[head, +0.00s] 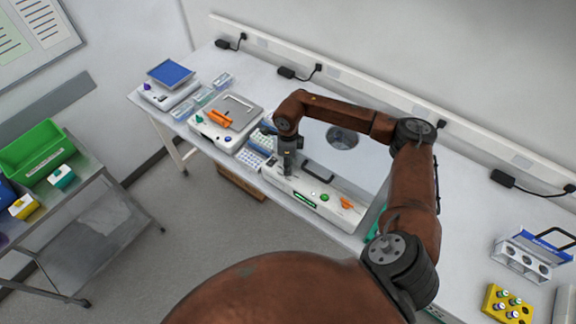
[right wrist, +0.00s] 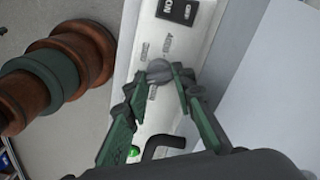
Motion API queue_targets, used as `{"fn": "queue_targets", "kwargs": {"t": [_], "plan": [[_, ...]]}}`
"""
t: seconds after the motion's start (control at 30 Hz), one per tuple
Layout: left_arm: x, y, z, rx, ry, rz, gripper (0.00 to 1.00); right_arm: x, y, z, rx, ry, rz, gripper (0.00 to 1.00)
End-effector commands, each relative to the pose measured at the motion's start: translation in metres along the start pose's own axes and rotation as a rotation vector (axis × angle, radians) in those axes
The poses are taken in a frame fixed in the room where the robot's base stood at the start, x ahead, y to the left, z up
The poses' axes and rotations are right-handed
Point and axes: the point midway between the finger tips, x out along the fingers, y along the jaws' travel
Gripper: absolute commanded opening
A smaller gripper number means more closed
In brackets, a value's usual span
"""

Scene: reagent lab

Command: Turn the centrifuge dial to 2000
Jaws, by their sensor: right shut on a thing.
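The centrifuge (head: 315,190) is a white device on the bench in the head view, with a green button, an orange part and a small display on its front. My right gripper (head: 287,168) is down at the left end of its front panel and hides the dial there. In the right wrist view, the gripper (right wrist: 158,82) has its green fingers around the grey round dial (right wrist: 159,70) and is shut on it. Printed labels ring the dial, too blurred to read surely, so its setting cannot be told. My left gripper is not in view.
A black ON switch (right wrist: 177,11) is beside the dial. A white device (head: 225,122) with an orange part and a blue-topped device (head: 168,82) stand left on the bench. A yellow rack (head: 507,304) with vials is at right. A cart with a green bin (head: 38,152) is at left.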

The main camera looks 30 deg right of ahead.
Motion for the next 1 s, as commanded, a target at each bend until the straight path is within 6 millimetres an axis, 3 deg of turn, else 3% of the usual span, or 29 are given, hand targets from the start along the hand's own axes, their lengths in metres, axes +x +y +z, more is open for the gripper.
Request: {"fn": "queue_targets", "kwargs": {"t": [0.07,0.1,0.33,0.8,1.0], "plan": [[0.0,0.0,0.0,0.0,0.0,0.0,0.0,-0.003,-0.002,0.002,0.0,-0.006,-0.004,0.0],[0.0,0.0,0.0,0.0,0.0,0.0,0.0,-0.003,-0.002,0.002,0.0,-0.006,-0.004,0.24],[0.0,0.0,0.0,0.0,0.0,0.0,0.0,-0.002,-0.001,0.001,0.0,-0.003,-0.003,0.4],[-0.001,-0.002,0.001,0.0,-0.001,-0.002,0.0,-0.001,-0.001,0.0,-0.006,0.0,-0.001,0.41],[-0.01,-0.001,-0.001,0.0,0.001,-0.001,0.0,-0.002,0.0,0.0,-0.113,0.0,0.001,0.41]]}}
